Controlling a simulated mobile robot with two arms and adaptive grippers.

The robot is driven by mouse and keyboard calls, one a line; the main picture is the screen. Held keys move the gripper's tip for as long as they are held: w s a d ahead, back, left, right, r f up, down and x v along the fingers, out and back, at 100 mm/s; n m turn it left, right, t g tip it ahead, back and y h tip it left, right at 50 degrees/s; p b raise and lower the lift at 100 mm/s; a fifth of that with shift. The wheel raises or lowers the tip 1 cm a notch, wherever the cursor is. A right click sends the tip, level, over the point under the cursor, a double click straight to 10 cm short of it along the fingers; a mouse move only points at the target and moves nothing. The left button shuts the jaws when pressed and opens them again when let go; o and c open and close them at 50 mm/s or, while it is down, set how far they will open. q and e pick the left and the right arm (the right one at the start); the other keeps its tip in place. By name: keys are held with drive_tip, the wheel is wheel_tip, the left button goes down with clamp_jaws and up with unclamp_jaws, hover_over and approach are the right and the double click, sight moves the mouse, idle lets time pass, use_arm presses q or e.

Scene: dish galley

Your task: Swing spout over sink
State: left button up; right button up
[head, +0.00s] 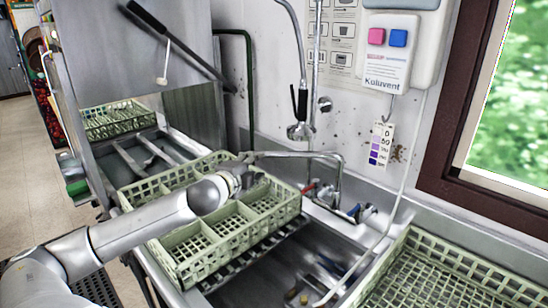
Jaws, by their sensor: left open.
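The metal spout (300,155) rises from the tap at the sink's back edge, bends, and reaches left over the back of a green dish rack. The sink basin (277,278) lies in front of the tap, partly covered by that rack. My left gripper (256,174) is open, above the rack and near the spout's left end. Whether it touches the spout I cannot tell. My right gripper is not in view.
The green dish rack (190,268) stands beneath my left arm. Another green rack (385,285) is at the lower right. A hanging spray head (300,131) is above the spout. The raised dishwasher hood (110,50) is at left. Small items lie in the basin.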

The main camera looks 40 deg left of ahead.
sight(266, 155)
use_arm(q)
drive_tip(key=x, duration=0.1)
drive_tip(key=p+x, duration=0.1)
drive_tip(key=x, duration=0.1)
drive_tip(key=r+p+x, duration=0.1)
drive_tip(key=x, duration=0.1)
drive_tip(key=shift+w+a, duration=0.2)
drive_tip(key=p+x, duration=0.1)
drive_tip(key=x, duration=0.2)
drive_tip(key=shift+w+f, duration=0.1)
drive_tip(key=shift+w, duration=0.2)
drive_tip(key=shift+w+a+f+p, duration=0.2)
drive_tip(key=shift+w+f+p, duration=0.1)
drive_tip(key=shift+w, duration=0.35)
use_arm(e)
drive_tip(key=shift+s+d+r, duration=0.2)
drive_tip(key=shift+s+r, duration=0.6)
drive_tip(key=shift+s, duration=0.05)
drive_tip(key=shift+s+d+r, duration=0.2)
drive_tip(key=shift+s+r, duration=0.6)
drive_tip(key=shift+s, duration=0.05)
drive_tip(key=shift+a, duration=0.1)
use_arm(q)
drive_tip(key=shift+c, duration=0.5)
clamp_jaws()
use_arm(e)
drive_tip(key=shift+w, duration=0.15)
